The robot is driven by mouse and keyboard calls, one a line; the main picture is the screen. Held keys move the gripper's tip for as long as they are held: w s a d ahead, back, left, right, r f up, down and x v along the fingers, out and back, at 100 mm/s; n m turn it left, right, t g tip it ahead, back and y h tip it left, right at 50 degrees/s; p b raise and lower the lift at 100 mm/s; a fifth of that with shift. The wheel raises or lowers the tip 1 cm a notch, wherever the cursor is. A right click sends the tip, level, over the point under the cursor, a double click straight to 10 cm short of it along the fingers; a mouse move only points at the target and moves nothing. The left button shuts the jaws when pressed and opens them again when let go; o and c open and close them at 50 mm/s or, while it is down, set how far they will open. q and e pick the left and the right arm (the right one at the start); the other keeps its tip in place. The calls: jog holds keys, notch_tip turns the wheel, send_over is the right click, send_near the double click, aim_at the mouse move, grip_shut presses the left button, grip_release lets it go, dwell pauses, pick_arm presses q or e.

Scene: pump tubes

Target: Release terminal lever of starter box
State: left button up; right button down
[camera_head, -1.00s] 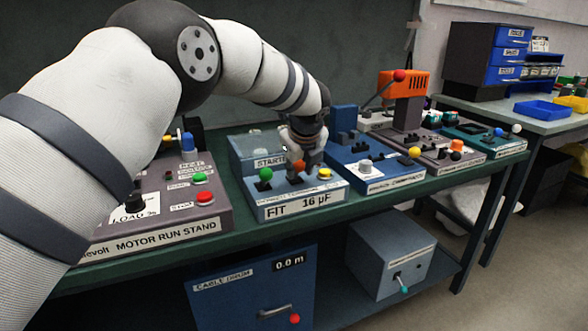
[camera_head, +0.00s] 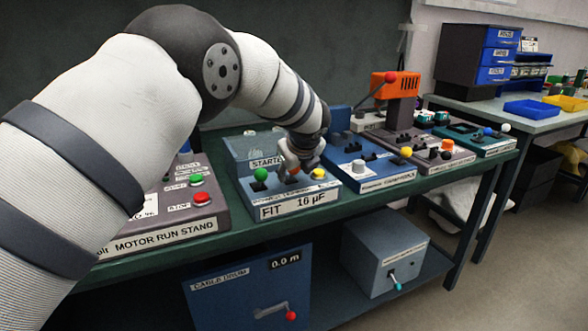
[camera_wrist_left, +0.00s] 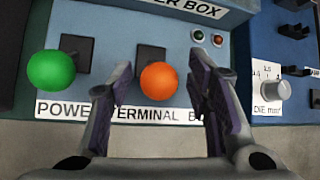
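The starter box (camera_head: 290,205) is a blue-grey box on the green bench, with "FIT 16 µF" on its front. It has a green ball lever (camera_head: 261,174) and a yellow ball lever (camera_head: 318,173). In the left wrist view, the orange ball (camera_wrist_left: 159,81) of the terminal lever stands above the "TERMINAL" label, right of the green ball (camera_wrist_left: 51,70). My left gripper (camera_wrist_left: 165,78) is open, its fingers on either side of the orange ball with gaps showing. In the head view, the gripper (camera_head: 300,165) largely hides that lever. My right gripper is not in view.
The motor run stand (camera_head: 185,205) is left of the starter box. A blue box with a white knob (camera_head: 358,165) is close on its right. An orange unit (camera_head: 394,87) stands farther along the bench. A cable drum box (camera_head: 235,297) sits below.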

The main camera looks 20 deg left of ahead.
pick_arm(q)
jog(key=v, duration=1.2)
